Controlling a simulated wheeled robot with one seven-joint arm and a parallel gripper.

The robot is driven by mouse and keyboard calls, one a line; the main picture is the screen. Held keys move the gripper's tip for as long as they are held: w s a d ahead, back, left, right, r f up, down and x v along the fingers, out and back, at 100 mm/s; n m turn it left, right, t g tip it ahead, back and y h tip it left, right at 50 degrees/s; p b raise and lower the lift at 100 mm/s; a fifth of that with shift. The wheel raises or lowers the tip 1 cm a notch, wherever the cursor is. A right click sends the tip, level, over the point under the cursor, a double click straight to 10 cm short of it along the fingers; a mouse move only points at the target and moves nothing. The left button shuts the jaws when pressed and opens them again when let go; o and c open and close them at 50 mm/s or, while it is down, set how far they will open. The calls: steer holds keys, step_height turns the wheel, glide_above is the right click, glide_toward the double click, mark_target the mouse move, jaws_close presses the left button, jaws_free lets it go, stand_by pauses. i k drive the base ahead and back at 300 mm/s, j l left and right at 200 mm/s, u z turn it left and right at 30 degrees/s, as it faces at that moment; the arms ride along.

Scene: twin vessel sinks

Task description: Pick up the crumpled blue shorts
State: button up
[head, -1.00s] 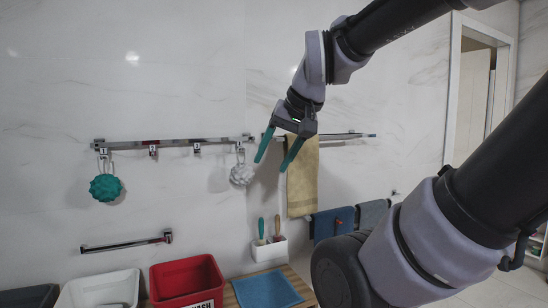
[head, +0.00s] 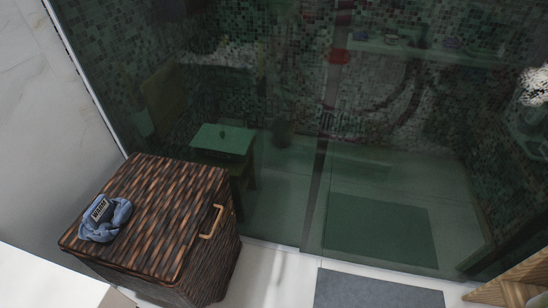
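The crumpled blue shorts (head: 106,218) lie in a bunched heap on the lid of a brown wicker hamper (head: 162,205), near its left edge. A dark label with light lettering (head: 100,210) shows on top of the cloth. My gripper is not in the current head view, and nothing touches the shorts.
The hamper's lid is shut, with a tan handle (head: 212,222) on its right side. A dark glass shower wall (head: 290,120) stands behind. A white surface (head: 45,280) fills the lower left corner. A grey mat (head: 375,290) lies on the floor at the right.

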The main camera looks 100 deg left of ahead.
mark_target(104, 215)
steer(key=u, duration=4.75)
steer(key=i+l+u, duration=0.2)
steer(key=l, duration=0.3)
steer(key=i+l+u, duration=0.1)
steer(key=l+u, duration=0.15)
steer(key=l, duration=0.25)
steer(key=i+l+u, duration=0.2)
steer(key=l, duration=0.3)
steer(key=k, duration=0.1)
